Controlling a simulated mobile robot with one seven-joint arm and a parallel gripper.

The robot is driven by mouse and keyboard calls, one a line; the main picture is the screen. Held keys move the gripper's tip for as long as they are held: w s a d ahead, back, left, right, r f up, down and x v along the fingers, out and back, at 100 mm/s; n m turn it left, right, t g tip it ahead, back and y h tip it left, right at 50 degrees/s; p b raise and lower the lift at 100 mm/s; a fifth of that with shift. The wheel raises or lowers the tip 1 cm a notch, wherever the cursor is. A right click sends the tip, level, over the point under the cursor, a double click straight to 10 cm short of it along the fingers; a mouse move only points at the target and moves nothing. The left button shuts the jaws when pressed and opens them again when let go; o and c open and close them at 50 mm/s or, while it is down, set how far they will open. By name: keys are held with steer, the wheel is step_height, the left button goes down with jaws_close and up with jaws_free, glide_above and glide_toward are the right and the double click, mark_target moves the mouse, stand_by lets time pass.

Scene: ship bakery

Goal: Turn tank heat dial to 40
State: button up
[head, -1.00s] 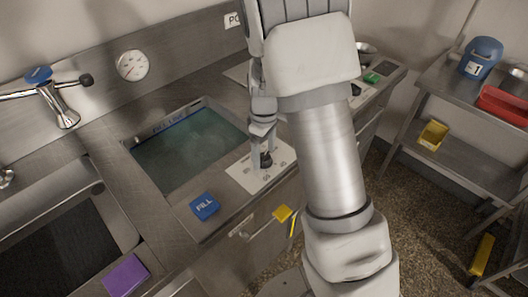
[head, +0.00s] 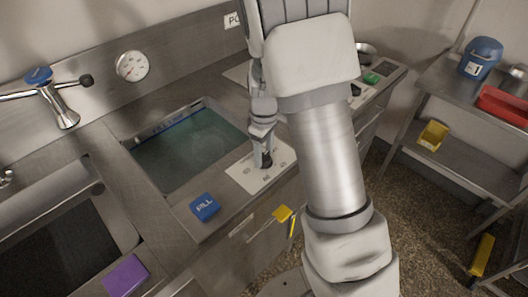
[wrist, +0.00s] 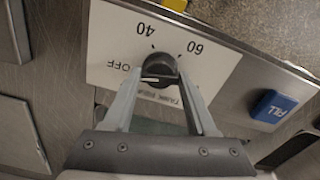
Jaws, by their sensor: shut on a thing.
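The tank heat dial (wrist: 160,67) is a small black knob on a white panel (wrist: 110,45). In the wrist view the panel reads upside down, with OFF to the dial's left, 40 above it and 60 to its upper right. A pale line shows on the knob, but I cannot tell for sure which mark it points to. My gripper (wrist: 161,82) is shut on the dial, one finger on each side. In the head view the dial (head: 266,161) sits on the panel beside the water tank (head: 190,150), with my gripper (head: 262,150) over it from above.
A blue FILL block (head: 204,207) stands near the tank's front corner; it also shows in the wrist view (wrist: 272,106). A yellow tag (head: 282,213) hangs at the counter front. A purple cloth (head: 125,275) lies at lower left. A shelf rack (head: 470,165) stands at right.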

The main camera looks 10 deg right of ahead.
mark_target(264, 155)
steer(key=m, duration=0.6)
steer(key=shift+m, duration=0.3)
steer(key=m+p, duration=0.1)
steer(key=m, duration=0.6)
steer(key=shift+w+p, duration=0.1)
steer(key=shift+p, duration=0.2)
steer(key=o, duration=1.4)
steer(key=shift+c, duration=0.2)
steer(key=shift+r, duration=0.1)
step_height(264, 155, up, 17)
steer(key=shift+r+p, duration=0.15)
steer(key=shift+p, duration=0.3)
